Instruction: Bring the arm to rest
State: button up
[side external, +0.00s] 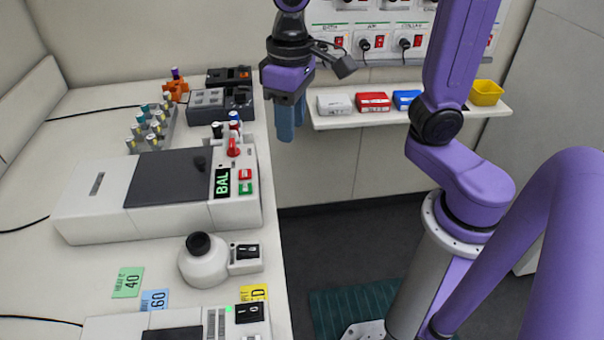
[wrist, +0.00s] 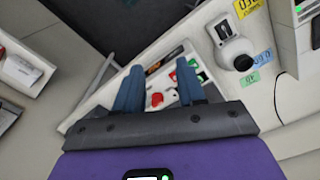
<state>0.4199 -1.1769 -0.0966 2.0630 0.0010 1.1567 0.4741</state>
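My gripper (side external: 287,122) hangs from the purple arm, fingers pointing down, over the gap just off the right edge of the bench in the side external view. In the wrist view its two blue fingers (wrist: 158,92) stand apart with nothing held between them. The grey and white BAL machine (side external: 165,190) stands on the bench to the left and below the gripper. Its red knob shows between the fingers in the wrist view (wrist: 156,99). The gripper touches nothing that I can see.
A white flask with a black cap (side external: 203,262) stands on the bench (side external: 75,270) near the front. A rack of capped vials (side external: 150,130) is farther back. A wall shelf (side external: 400,116) holds white, red and blue boxes and a yellow bin (side external: 486,92).

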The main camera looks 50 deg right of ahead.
jog(key=s+d+f+n, duration=0.3)
jog(key=s+n, duration=0.1)
jog(key=s, duration=0.3)
jog(key=s+d+f+n, duration=0.3)
jog(key=s+d+n, duration=0.1)
jog(key=s, duration=0.3)
jog(key=shift+s+f+n, duration=0.2)
jog(key=shift+s+n, duration=0.2)
jog(key=shift+n, duration=0.3)
